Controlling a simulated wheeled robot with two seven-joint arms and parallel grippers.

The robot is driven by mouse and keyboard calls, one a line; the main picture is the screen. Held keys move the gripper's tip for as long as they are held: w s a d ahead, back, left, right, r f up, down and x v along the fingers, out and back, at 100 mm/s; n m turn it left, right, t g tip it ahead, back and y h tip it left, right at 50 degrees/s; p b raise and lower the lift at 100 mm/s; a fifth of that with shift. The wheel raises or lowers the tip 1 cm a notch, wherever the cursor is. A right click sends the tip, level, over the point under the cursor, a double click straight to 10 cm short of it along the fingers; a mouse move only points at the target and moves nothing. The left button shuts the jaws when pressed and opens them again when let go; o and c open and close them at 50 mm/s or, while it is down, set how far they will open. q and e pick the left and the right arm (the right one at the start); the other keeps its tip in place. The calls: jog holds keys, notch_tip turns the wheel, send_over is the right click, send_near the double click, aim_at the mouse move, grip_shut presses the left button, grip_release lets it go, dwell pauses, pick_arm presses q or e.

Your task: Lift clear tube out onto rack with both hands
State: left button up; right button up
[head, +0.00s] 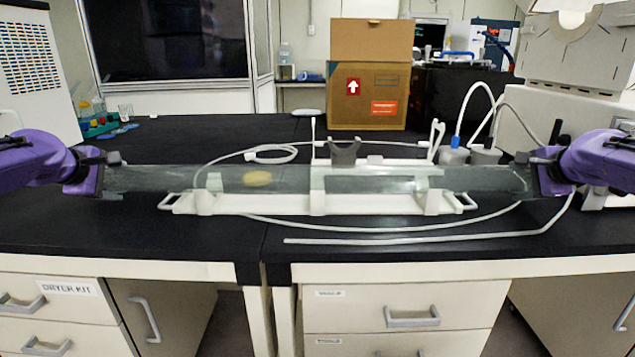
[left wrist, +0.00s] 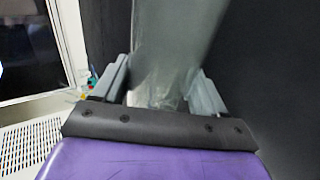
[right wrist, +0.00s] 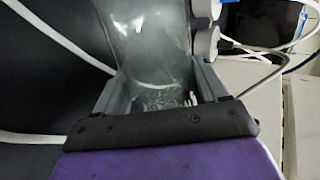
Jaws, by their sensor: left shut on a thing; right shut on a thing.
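A long clear tube (head: 380,181) lies level across the middle of the head view, with a yellowish lump (head: 257,178) showing in its left part. My left gripper (head: 108,180) is shut on the tube's left end. The left wrist view shows the tube (left wrist: 168,50) between its fingers (left wrist: 160,92). My right gripper (head: 537,178) is shut on the right end, and the tube (right wrist: 150,50) also shows between its fingers (right wrist: 155,92). The white rack (head: 330,205) stands on the bench behind or beneath the tube. Whether the tube touches the rack I cannot tell.
A thin white hose (head: 400,240) curves over the black bench in front of the rack. White-capped containers (head: 485,156) and a large white device (head: 560,120) stand at right. A cardboard box (head: 369,95) is at the back. The left bench top is mostly clear.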

pick_arm(q)
jog(key=shift+r, duration=0.15)
pick_arm(e)
jog(key=shift+r, duration=0.1)
pick_arm(q)
jog(key=o, duration=1.5)
jog(key=shift+s, duration=0.1)
pick_arm(e)
jog(key=o, duration=1.5)
jog(key=shift+s, duration=0.1)
pick_arm(q)
jog(key=shift+f, duration=0.25)
jog(key=shift+r, duration=0.1)
jog(key=v, duration=1.1)
jog(key=shift+r, duration=0.1)
pick_arm(e)
jog(key=v, duration=1.1)
